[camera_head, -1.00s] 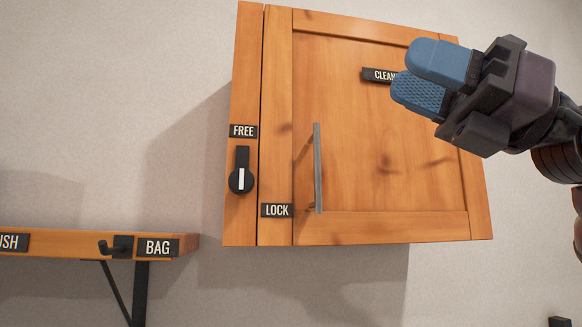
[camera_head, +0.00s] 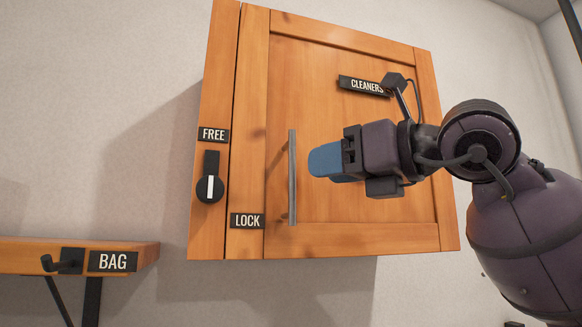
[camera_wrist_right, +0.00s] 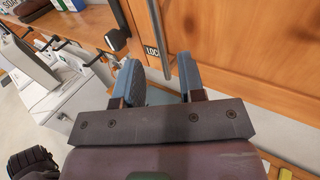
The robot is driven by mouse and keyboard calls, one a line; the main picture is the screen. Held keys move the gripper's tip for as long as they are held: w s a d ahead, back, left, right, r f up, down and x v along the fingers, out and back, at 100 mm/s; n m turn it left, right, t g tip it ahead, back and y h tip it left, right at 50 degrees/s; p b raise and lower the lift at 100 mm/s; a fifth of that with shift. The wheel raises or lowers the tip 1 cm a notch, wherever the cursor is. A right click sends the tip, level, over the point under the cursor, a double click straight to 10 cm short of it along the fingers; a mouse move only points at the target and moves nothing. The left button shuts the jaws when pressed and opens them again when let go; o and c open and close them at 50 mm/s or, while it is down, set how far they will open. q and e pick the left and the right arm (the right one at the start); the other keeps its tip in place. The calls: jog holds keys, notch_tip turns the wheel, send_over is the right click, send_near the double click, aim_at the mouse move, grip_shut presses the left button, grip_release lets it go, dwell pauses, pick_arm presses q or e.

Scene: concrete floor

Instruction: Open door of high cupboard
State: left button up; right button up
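The wooden high cupboard's door (camera_head: 350,160) appears closed in the head view. Its vertical metal bar handle (camera_head: 292,178) is near the door's left edge and also shows in the wrist view (camera_wrist_right: 159,38). A black knob (camera_head: 210,188) sits left of the door, its lever up toward the FREE label (camera_head: 213,135). My right gripper (camera_head: 318,161) is just right of the handle in the head view. In the wrist view its two blue fingers (camera_wrist_right: 157,80) are apart, with the handle ahead between them; I see no contact. My left gripper is not identifiable.
A wooden shelf (camera_head: 75,255) with a hook (camera_head: 62,262) and BAG label is at lower left. The LOCK label (camera_head: 247,220) is left of the handle. The wrist view shows a white box-like object (camera_wrist_right: 60,90) below the shelf.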

aim_at(295, 172)
jog(key=p+x, duration=0.1)
jog(key=x, duration=0.6)
grip_shut()
